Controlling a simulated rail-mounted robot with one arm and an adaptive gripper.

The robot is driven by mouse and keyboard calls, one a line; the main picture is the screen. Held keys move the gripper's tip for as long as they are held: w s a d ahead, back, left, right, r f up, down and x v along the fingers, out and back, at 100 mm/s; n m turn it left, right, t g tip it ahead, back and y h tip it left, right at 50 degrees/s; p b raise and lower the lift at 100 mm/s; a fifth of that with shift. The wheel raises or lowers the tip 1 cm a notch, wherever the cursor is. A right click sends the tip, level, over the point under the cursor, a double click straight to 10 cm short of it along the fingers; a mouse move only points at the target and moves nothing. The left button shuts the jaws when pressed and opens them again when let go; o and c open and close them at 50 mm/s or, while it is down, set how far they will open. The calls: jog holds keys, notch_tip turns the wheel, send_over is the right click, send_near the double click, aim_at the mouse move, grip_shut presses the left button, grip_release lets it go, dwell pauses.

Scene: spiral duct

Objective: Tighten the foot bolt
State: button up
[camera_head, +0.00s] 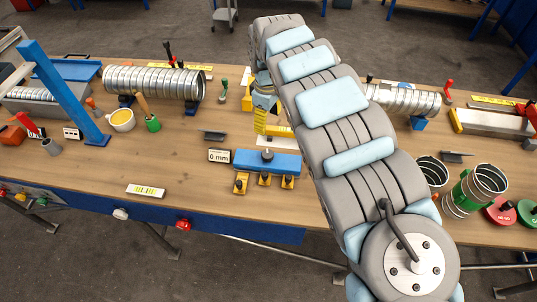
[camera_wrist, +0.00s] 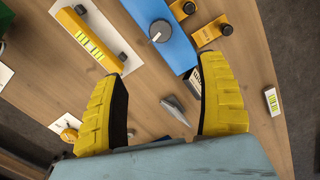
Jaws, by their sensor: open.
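A blue block (camera_head: 268,162) with a dark knob on top stands at mid table, in front of my gripper (camera_head: 264,122). Small yellow-orange feet, each with a dark bolt (camera_head: 265,179), stick out from its front edge. In the wrist view, the blue block (camera_wrist: 178,48) is at the top, with two feet and their dark bolts (camera_wrist: 226,29) beside it. I cannot tell which bolt is the foot bolt. My gripper (camera_wrist: 165,70) is open and empty, its yellow fingers wide apart over the table. It touches no bolt that I can see.
A dark grey wedge-shaped piece (camera_wrist: 174,108) lies between the fingers. A yellow bar (camera_wrist: 90,40) lies left of the block. A "0 mm" sign (camera_head: 219,156) stands left of the block. A spiral duct (camera_head: 153,82) rests at the back left. The front table edge is mostly clear.

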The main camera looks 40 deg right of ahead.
aim_at(267, 154)
jog(key=shift+f+b, duration=0.5)
jog(key=shift+f, duration=8.2)
jog(key=shift+c, duration=0.3)
jog(key=c, duration=1.2)
